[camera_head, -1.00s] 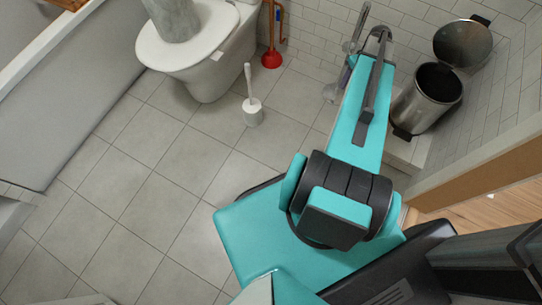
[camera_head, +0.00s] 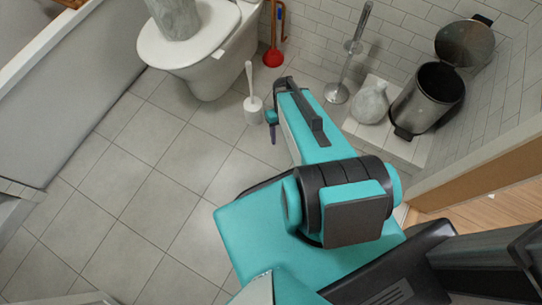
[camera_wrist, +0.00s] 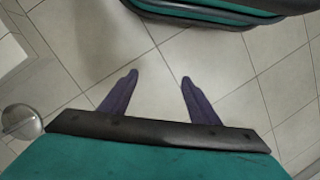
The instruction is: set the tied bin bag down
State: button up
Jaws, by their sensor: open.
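The tied bin bag (camera_head: 371,104) is a pale grey, rounded bundle with a narrow top. It sits upright on the low tiled ledge, just left of the pedal bin, in the head view. My gripper (camera_head: 273,125) is out to the left of the bag, over the floor near the toilet brush. In the wrist view my gripper (camera_wrist: 158,92) shows its two dark purple fingers spread apart with only floor tiles between them. The bag is not in the wrist view.
The steel pedal bin (camera_head: 428,98) stands with its lid open. A chrome stand (camera_head: 337,93) is left of the bag; its base shows in the wrist view (camera_wrist: 22,122). A toilet brush (camera_head: 253,107), red plunger (camera_head: 273,57) and toilet (camera_head: 200,60) are nearby. The left floor is clear.

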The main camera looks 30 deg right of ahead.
jog(key=s+a+f+g+h, duration=0.1)
jog(key=s+a+f, duration=0.2)
jog(key=s+a, duration=0.7)
jog(key=shift+s+a+f+n+g, duration=0.15)
jog(key=shift+s+f+n+g, duration=0.1)
jog(key=shift+n+g, duration=0.15)
jog(key=shift+r, duration=0.1)
notch_tip(320, 180, up, 15)
jog(key=s+p, duration=0.1)
jog(key=p, duration=1.3)
jog(key=shift+s+a+r+g+p, duration=0.2)
jog(key=shift+g+p, duration=0.1)
jog(key=shift+g, duration=0.1)
